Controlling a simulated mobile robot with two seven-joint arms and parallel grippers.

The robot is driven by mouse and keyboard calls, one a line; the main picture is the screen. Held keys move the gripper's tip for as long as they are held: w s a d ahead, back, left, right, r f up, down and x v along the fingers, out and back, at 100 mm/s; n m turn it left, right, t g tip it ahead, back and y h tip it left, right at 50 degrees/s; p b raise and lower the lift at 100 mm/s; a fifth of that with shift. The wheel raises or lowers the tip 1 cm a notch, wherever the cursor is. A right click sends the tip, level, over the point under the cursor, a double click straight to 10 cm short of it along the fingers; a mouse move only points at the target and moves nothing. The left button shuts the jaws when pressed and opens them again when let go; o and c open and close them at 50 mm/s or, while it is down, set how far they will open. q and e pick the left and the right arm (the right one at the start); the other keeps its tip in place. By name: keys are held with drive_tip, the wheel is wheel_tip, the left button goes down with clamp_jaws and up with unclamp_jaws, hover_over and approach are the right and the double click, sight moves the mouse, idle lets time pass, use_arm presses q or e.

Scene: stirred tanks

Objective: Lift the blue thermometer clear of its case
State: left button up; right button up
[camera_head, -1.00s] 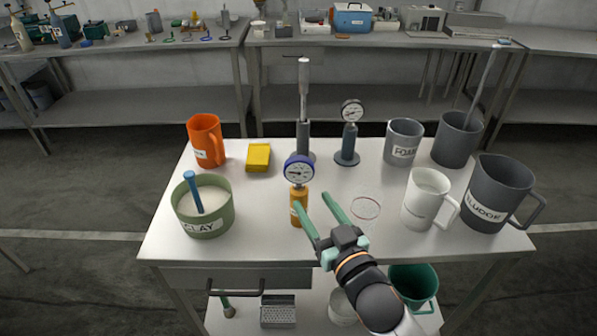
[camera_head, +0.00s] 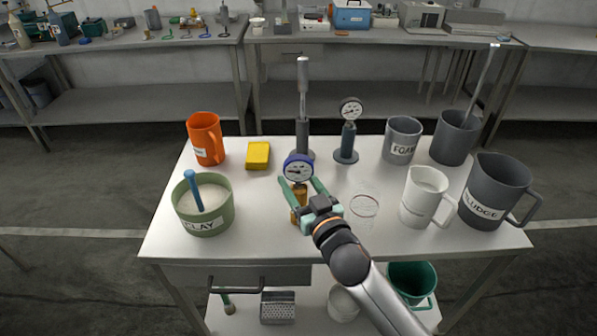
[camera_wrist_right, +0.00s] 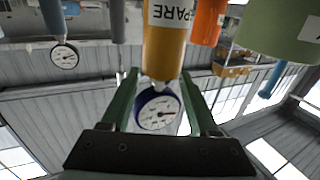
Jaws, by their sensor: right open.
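The blue thermometer (camera_head: 298,169) has a round white dial with a blue rim and stands upright in its amber case (camera_head: 298,198) at the middle of the table. In the right wrist view, which is upside down, its dial (camera_wrist_right: 158,109) hangs below the labelled case (camera_wrist_right: 165,45). My right gripper (camera_head: 299,183) is open, with one green finger on each side of the thermometer just below or at the dial. The fingers also flank it in the right wrist view (camera_wrist_right: 160,90); I cannot tell whether they touch it. My left gripper is out of view.
A grey-rimmed gauge on a stand (camera_head: 349,125) and a tall grey post (camera_head: 303,100) stand behind. A green clay tub (camera_head: 205,220) and orange mug (camera_head: 206,140) are left. A white jug (camera_head: 424,198) and grey sludge jug (camera_head: 497,192) are right. A yellow block (camera_head: 258,155) lies behind left.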

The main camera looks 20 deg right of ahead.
clamp_jaws()
idle(0.3)
drive_tip(key=shift+r, duration=0.15)
